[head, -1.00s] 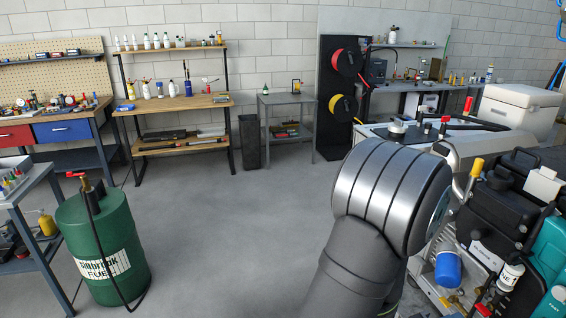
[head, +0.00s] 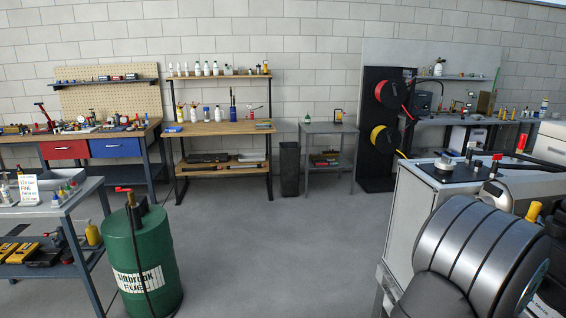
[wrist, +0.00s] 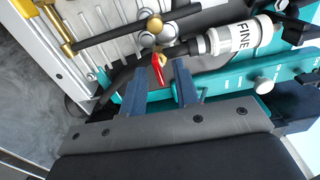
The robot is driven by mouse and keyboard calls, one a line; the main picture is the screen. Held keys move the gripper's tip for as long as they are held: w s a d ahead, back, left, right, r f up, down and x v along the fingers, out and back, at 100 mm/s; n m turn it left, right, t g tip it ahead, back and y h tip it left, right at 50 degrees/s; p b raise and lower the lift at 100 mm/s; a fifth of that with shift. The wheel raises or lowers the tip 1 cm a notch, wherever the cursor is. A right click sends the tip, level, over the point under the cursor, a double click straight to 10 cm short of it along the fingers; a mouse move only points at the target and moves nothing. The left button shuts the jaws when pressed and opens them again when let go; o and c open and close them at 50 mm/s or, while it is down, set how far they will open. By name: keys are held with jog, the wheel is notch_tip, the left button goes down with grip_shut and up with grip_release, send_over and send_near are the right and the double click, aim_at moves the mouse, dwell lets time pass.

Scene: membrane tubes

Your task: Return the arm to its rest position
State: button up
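My gripper (wrist: 160,88) shows in the wrist view with its two dark blue fingers apart and nothing held between them. A red lever (wrist: 160,68) on brass fittings lies just beyond the fingertips; I cannot tell whether they touch. A white cartridge marked FINE (wrist: 242,37) lies to the right of the lever, above a teal housing. Several pale tubes (wrist: 100,22) lie at the top left behind a black hose. In the head view my arm's rounded joint fills the lower right, and the gripper itself is out of sight.
In the head view a machine with a white side panel (head: 408,210) stands close beside my arm. A green fuel drum (head: 142,255) stands at the lower left, by a blue-grey cart (head: 62,215). Benches line the back wall. The grey floor (head: 270,250) between is clear.

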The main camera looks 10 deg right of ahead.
jog(key=a, duration=1.7)
jog(key=d+n, duration=1.5)
jog(key=d, duration=0.2)
jog(key=shift+w+r, duration=0.2)
jog(key=shift+r, duration=0.05)
dwell(0.5)
